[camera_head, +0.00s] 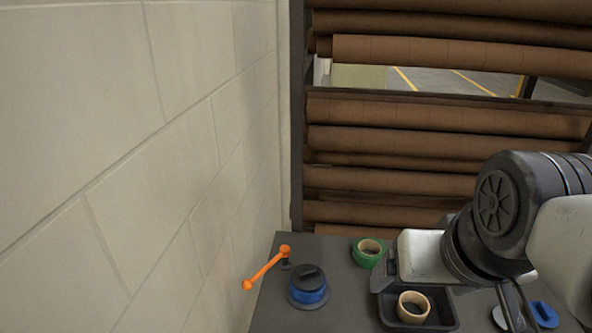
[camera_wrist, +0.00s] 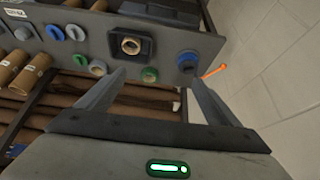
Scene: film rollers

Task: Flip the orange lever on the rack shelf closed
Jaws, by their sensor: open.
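The orange lever (camera_head: 266,268) sits at the left end of the grey shelf (camera_head: 340,300), tilted, with its round knob end sticking out past the shelf's left edge toward the wall. In the wrist view the orange lever (camera_wrist: 214,71) shows at the right, beyond the shelf end. My gripper (camera_wrist: 155,85) is open and empty, its two fingers spread wide below the shelf items in that view. In the head view my arm is at the right, over the right part of the shelf, well apart from the lever; the fingertips there are hard to make out.
A blue round item with a black top (camera_head: 308,288) stands right beside the lever. A green tape roll (camera_head: 367,252) and a black tray (camera_head: 440,318) holding a tan roll (camera_head: 412,307) are farther right. A block wall (camera_head: 150,160) is close on the left. Brown rolls (camera_head: 400,140) fill the rack behind.

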